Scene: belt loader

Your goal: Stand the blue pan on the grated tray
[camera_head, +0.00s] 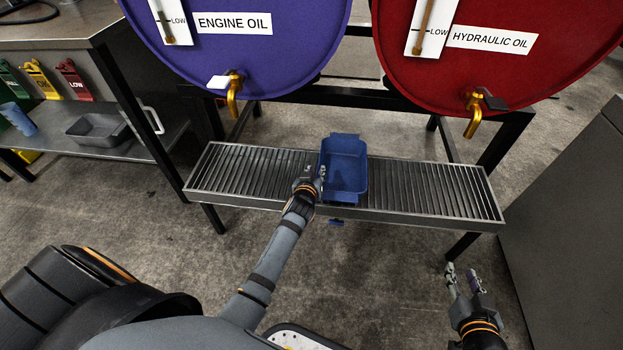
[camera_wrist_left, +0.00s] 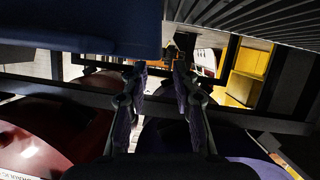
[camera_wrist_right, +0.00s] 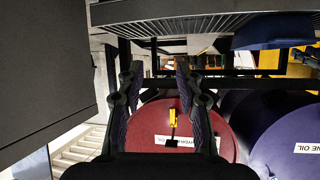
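The blue pan (camera_head: 343,166) is at the middle of the grated tray (camera_head: 430,187) in the head view. Its open side faces up and it looks roughly level. A small blue piece shows just below the tray's front edge. My left gripper (camera_head: 313,180) is at the pan's left side; its fingers are apart with nothing visible between them in the left wrist view (camera_wrist_left: 158,90). The pan (camera_wrist_left: 80,25) fills that view's upper left, beside the fingers. My right gripper (camera_head: 464,278) is open and empty, low in front of the tray's right end. The pan's underside contact is hidden.
A purple engine oil drum (camera_head: 270,60) and a red hydraulic oil drum (camera_head: 480,75) with taps stand behind and above the tray. A shelf (camera_head: 140,150) with a grey pan (camera_head: 97,130) is at left. A grey cabinet (camera_head: 570,190) is at right.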

